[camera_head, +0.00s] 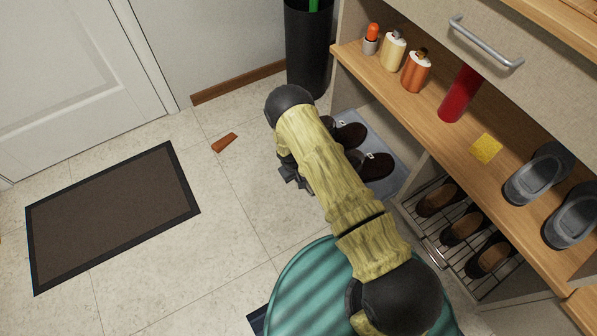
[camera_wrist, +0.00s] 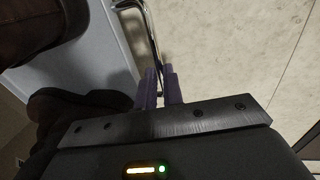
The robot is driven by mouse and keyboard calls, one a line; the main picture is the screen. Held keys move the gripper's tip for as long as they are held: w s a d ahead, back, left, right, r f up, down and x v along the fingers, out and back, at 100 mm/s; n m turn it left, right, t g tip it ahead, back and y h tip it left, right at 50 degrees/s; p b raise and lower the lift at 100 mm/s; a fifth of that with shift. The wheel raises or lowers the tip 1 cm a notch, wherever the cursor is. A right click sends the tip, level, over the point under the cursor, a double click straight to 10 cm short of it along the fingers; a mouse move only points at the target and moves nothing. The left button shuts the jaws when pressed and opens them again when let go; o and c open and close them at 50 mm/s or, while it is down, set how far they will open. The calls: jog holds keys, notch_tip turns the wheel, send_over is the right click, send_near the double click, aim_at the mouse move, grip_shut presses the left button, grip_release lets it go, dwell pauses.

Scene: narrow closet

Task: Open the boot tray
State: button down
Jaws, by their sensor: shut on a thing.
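The boot tray (camera_head: 399,158) is a pale blue-grey pull-out tray low in the shelf unit, holding dark brown shoes (camera_head: 377,166). My arm covers part of it in the camera_head view. In the camera_wrist view the tray's pale edge (camera_wrist: 107,38) and a thin metal bar handle (camera_wrist: 152,30) show at upper left to centre. My gripper (camera_wrist: 160,78) has its two purple fingers close together on the handle, shut on it. In the camera_head view my gripper (camera_head: 292,178) is low over the floor, left of the tray and largely hidden by my arm.
A wire rack (camera_head: 459,233) with brown shoes sits right of the tray, under a wooden shelf (camera_head: 455,135) carrying bottles and grey slippers. A black bin (camera_head: 307,55) stands behind. A dark doormat (camera_head: 110,213) and small brown block (camera_head: 224,142) lie on open floor at left.

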jog(key=shift+s+a, duration=0.25)
jog(key=shift+a, duration=0.1)
jog(key=c, duration=1.5)
grip_release()
jog(key=p+v, duration=0.7)
jog(key=v, duration=1)
jog(key=shift+w+r, duration=0.1)
jog(key=shift+r, duration=0.2)
